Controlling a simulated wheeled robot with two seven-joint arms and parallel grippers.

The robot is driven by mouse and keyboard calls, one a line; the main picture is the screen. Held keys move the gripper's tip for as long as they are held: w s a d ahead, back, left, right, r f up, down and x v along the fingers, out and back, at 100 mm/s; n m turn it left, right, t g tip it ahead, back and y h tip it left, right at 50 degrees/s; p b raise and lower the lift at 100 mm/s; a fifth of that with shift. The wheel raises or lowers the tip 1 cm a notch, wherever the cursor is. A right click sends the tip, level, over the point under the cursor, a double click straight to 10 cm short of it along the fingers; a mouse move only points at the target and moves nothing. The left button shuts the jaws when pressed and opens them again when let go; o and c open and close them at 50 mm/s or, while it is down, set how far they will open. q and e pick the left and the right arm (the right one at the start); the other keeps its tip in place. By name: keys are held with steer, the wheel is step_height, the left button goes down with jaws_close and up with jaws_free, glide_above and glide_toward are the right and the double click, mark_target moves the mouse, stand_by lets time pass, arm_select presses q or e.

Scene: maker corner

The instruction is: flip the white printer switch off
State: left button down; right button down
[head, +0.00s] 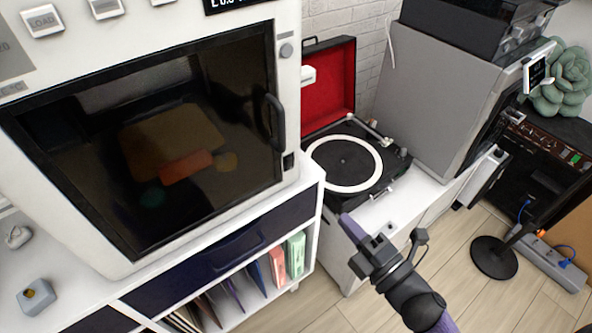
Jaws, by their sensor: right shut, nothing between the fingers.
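The white printer (289,110) fills the left of the head view, with a dark glass door (150,150) and a black handle (275,122). A small black part, which looks like a switch (289,161), sits low on its front right edge; its position is too small to read. My right gripper (346,221) reaches in from the lower right and is shut and empty. In the picture it is to the right of and below the switch, apart from it, in front of the turntable's cabinet. My left gripper is not in view.
A turntable (345,163) with an open red lid (331,92) stands right of the printer. A grey machine (432,95) is beyond it. A shelf with folders (296,253) is below. A power strip (548,262) lies on the wooden floor at right.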

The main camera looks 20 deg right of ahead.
mark_target(292, 161)
steer(key=b+x, duration=0.1)
steer(key=x, duration=1.2)
steer(key=shift+w, duration=0.1)
steer(key=shift+w+a, duration=0.15)
steer(key=shift+w, duration=0.25)
